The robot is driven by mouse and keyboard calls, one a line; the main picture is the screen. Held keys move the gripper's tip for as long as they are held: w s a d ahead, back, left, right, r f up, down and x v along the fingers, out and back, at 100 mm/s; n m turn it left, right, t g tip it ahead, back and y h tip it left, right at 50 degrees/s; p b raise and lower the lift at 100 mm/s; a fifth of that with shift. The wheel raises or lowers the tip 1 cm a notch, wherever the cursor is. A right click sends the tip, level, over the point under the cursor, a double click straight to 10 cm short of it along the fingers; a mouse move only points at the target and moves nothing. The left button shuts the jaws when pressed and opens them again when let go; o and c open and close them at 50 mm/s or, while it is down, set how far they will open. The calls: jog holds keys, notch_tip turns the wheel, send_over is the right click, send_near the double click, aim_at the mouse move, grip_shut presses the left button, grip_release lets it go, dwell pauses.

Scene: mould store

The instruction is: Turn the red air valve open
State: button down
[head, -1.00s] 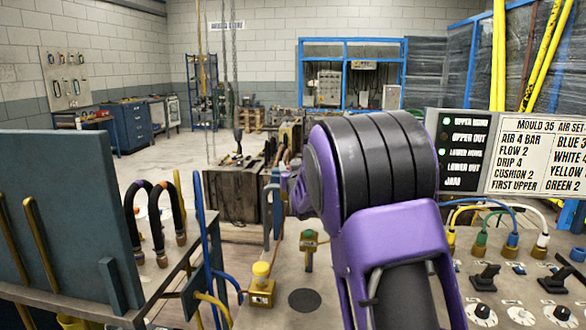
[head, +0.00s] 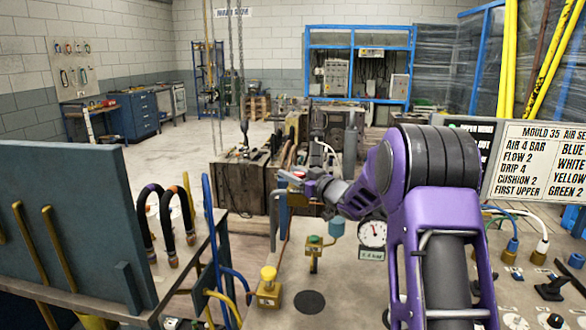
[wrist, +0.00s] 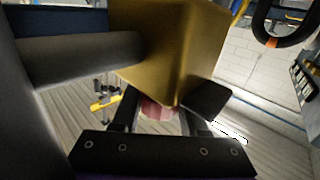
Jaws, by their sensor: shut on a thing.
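In the wrist view, the red air valve (wrist: 157,111) shows as a small ribbed red knob against a brass block (wrist: 175,45). My gripper (wrist: 163,118) is shut on the knob, with one dark finger on each side of it. The block hides part of the knob, and its turned position cannot be told. In the head view, my gripper (head: 288,180) reaches out to the left at the far side of the bench, by an upright blue-grey pipe. The knob itself cannot be made out there.
A pressure gauge (head: 373,234) stands beside my arm. A yellow-knobbed brass valve (head: 268,288) and a green-topped valve (head: 314,247) stand on the bench in front. A large grey plate (head: 65,225) and black hoses (head: 168,225) are at left. A labelled sign (head: 540,160) is at right.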

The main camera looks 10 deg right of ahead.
dwell(0.4)
jog(key=shift+c, duration=2.2)
grip_release()
jog(key=v, duration=1.7)
jog(key=shift+d, duration=0.2)
jog(key=shift+s, duration=0.1)
